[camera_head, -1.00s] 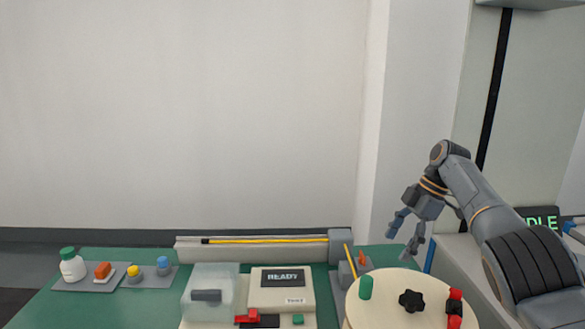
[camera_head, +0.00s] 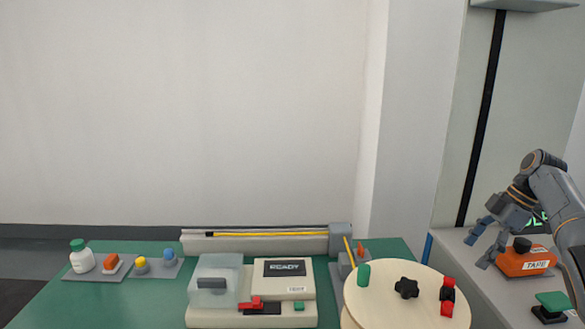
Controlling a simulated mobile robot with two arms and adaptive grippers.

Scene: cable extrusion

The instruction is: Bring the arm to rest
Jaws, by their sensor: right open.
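My right gripper (camera_head: 481,243) is open and empty at the right of the head view. Its fingers point down and to the left, above the grey side counter (camera_head: 455,247), just left of an orange tape dispenser (camera_head: 524,263). I cannot tell whether a finger touches the counter or the dispenser. My right arm comes in from the right edge, and most of it is cut off there. My left gripper is not in the picture.
A round wooden disc (camera_head: 385,304) with a black knob (camera_head: 406,287) stands at front right. A tester reading READY (camera_head: 284,268) sits on the green table (camera_head: 118,295). A yellow cable (camera_head: 270,234) lies along the back rail. Small items stand at left.

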